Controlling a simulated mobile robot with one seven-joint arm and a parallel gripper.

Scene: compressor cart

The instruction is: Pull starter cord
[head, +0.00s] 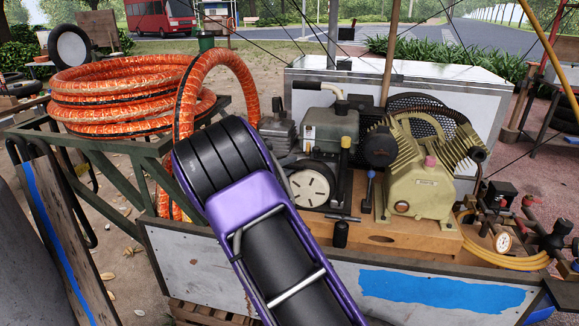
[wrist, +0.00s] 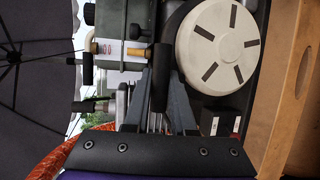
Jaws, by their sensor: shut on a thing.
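The engine (head: 330,130) stands on a wooden board on the cart, with a pale round slotted starter cover (head: 304,186) on its front. In the wrist view the cover (wrist: 219,40) is close, at the upper right. My gripper (wrist: 161,82) has its two grey fingers closed around a short black handle (wrist: 161,65), seemingly the starter handle, to the left of the cover. I cannot make out the cord. In the head view my purple and black arm hides the gripper's fingertips and the handle.
An orange hose coil (head: 125,90) lies on a green frame (head: 90,158) at left. A beige compressor (head: 420,180) stands right of the engine, with gauges and valves (head: 503,242) beyond. The cart's low front wall (head: 350,285) runs beneath my arm.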

